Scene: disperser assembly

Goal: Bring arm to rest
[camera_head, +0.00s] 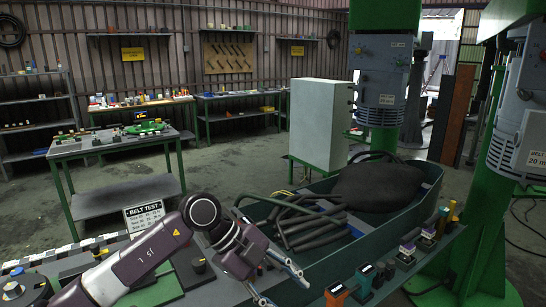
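My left arm comes in from the lower left, a purple-grey arm bent at a round wrist joint. Its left gripper (284,292) points down and to the right over the near workbench. Its two thin metal fingers are spread apart, and nothing shows between them. The gripper is left of the orange-and-black tool (336,293) and apart from it in the picture. My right gripper is not in view.
The near workbench (215,292) carries several small tools along its right part. Behind it, a long dark bin (385,232) holds hoses and a dark sack (378,187). A "BELT TEST" sign (145,215) stands at left. A green post (478,215) rises at right.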

